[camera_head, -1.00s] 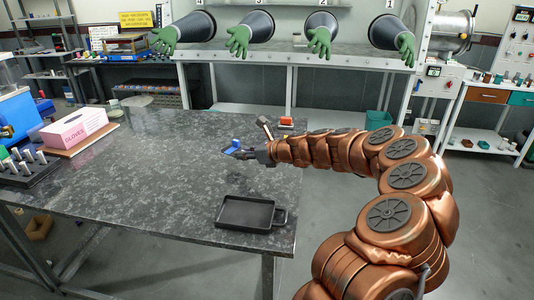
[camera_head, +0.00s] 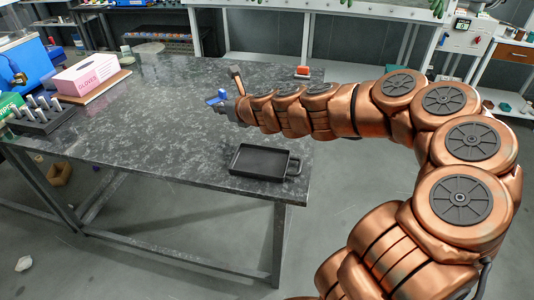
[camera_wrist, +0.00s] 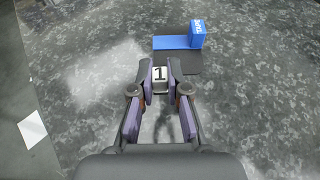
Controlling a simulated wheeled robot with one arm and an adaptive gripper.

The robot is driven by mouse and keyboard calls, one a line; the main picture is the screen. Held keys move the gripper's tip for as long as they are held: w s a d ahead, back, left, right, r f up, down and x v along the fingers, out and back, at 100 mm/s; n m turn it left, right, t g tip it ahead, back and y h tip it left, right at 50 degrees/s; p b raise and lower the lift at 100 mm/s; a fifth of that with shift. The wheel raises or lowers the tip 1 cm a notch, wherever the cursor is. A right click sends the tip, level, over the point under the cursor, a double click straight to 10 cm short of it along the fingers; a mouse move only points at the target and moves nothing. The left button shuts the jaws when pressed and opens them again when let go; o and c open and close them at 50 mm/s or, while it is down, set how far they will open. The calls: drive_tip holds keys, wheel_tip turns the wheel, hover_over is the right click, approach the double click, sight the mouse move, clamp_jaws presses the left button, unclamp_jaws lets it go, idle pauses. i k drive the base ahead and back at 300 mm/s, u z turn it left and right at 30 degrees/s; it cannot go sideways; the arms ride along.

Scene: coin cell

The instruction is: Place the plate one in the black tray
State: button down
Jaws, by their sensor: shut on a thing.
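In the wrist view, a small light plate marked "1" (camera_wrist: 159,76) sits between the tips of my gripper (camera_wrist: 159,80), with a finger against each side. My gripper is shut on this plate. In the head view my gripper (camera_head: 214,108) is over the far right part of the table, and the plate cannot be made out there. The black tray (camera_head: 236,159), shallow and with a handle on its right, lies empty near the table's front right corner. It is nearer the camera than my gripper and to its right.
A blue item labelled "TAPE" (camera_wrist: 198,34) stands just beyond my fingertips. A red item (camera_head: 303,72) is at the table's back right edge. A pink glove box (camera_head: 92,74) and a black rack (camera_head: 40,119) stand at the left. The middle of the grey table (camera_head: 150,115) is clear.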

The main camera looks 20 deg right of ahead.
sight(256, 162)
drive_tip(key=z, duration=0.85)
drive_tip(key=k, duration=1)
drive_tip(key=u, duration=1)
drive_tip(key=i, duration=0.5)
drive_tip(key=z, duration=0.05)
